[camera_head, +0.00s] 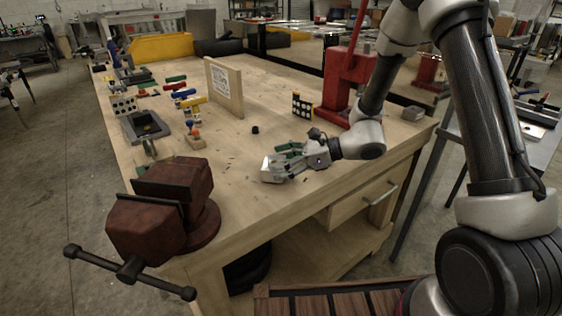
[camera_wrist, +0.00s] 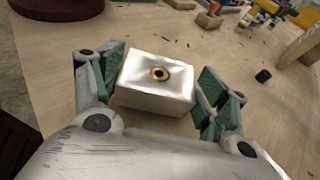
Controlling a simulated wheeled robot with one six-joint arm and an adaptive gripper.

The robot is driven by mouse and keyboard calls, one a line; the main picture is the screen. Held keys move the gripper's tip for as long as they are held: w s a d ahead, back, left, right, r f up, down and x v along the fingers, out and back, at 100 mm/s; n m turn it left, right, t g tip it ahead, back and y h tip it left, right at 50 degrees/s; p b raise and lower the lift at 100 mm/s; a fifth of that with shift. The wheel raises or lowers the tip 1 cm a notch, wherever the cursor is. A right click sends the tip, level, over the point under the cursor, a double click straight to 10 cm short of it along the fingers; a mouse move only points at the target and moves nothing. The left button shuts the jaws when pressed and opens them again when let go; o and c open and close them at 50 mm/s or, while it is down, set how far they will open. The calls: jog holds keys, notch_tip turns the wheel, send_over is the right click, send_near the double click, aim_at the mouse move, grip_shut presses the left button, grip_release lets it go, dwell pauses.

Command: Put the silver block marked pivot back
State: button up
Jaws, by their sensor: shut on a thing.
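The silver block (camera_wrist: 150,92) lies between the two green-padded fingers of my gripper (camera_wrist: 158,88) in the wrist view. It has a shiny top with a brass-ringed dark hole in it. No pivot marking can be read on the faces I see. In the head view the block (camera_head: 267,169) shows at the tips of my gripper (camera_head: 272,167), low over or on the near part of the wooden bench. My gripper is shut on the block. I cannot tell whether the block touches the bench top.
A dark red vise (camera_head: 165,205) stands at the bench's near left corner. A red press (camera_head: 345,85) stands behind my wrist. An upright wooden board (camera_head: 224,87), a grey tray (camera_head: 145,126) and several small coloured parts lie farther back. A small black cylinder (camera_wrist: 263,76) stands right of the gripper.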

jog(key=shift+f, duration=0.1)
jog(key=o, duration=1.4)
jog(key=shift+c, duration=0.2)
jog(key=shift+d+r, duration=0.15)
jog(key=shift+r, duration=0.05)
jog(key=v, duration=1.1)
jog(key=shift+s+d+r, duration=0.15)
jog(key=shift+d, duration=0.1)
jog(key=s+d+r+n+g+h, duration=0.3)
jog(key=s+r+n, duration=0.2)
jog(key=s+n, duration=0.25)
jog(key=s+d+r+n+t+h, duration=0.2)
jog(key=s+d+r+n+h, duration=0.3)
jog(key=d, duration=0.4)
jog(key=s+d+r+n+t+h, duration=0.2)
jog(key=s+d+r+n+h, duration=0.3)
jog(key=s+d+n, duration=0.2)
jog(key=s+d, duration=0.2)
jog(key=d, duration=0.1)
jog(key=shift+n+t+h, duration=0.35)
jog(key=shift+t+h, duration=0.05)
